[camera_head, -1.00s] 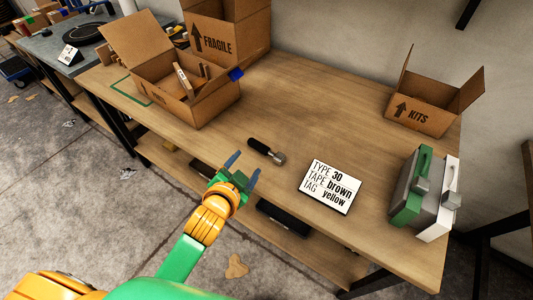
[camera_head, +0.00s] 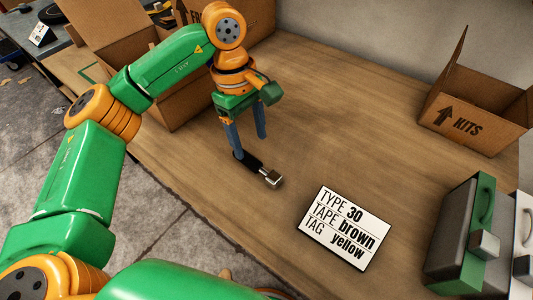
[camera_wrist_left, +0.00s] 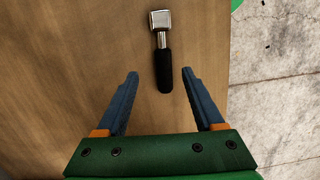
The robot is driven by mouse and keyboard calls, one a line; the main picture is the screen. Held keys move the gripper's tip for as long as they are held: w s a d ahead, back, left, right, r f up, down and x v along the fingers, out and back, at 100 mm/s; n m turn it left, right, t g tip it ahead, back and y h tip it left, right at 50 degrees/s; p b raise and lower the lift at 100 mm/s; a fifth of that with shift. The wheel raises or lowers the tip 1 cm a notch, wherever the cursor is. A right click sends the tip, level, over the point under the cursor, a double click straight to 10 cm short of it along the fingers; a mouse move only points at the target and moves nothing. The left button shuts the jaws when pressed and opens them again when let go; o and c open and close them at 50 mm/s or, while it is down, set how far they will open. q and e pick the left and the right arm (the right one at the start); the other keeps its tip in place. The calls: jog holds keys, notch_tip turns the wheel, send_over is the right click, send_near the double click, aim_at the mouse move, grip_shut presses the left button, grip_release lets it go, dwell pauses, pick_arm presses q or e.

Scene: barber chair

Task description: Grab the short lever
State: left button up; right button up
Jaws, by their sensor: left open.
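The short lever (camera_head: 262,171) lies on the wooden table, with a black handle and a silver square head. In the left wrist view the lever (camera_wrist_left: 163,68) has its black handle end between and just ahead of the fingertips. My left gripper (camera_head: 248,143) is open above the handle, fingers pointing down. In the left wrist view the blue fingers of the left gripper (camera_wrist_left: 160,74) are spread apart and hold nothing. My right gripper is not in view.
A sign card (camera_head: 346,227) lies right of the lever. Green and grey cases (camera_head: 466,235) stand at the right, and a KITS box (camera_head: 475,105) at the back right. An open cardboard box (camera_head: 178,107) is behind my left arm. The middle of the table is clear.

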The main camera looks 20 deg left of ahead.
aim_at(255, 163)
pick_arm(q)
jog(key=f, duration=0.1)
jog(key=s+f, duration=0.1)
jog(key=d+f, duration=0.1)
jog(key=shift+s+f+p, duration=0.1)
jog(key=shift+s+p, duration=0.25)
notch_tip(255, 163, down, 3)
jog(key=shift+w+d+r, duration=0.1)
jog(key=shift+w+r, duration=0.05)
jog(key=shift+r, duration=0.05)
jog(key=shift+w+f, duration=0.1)
jog(key=shift+f, duration=0.05)
jog(key=shift+c, duration=0.8)
grip_shut()
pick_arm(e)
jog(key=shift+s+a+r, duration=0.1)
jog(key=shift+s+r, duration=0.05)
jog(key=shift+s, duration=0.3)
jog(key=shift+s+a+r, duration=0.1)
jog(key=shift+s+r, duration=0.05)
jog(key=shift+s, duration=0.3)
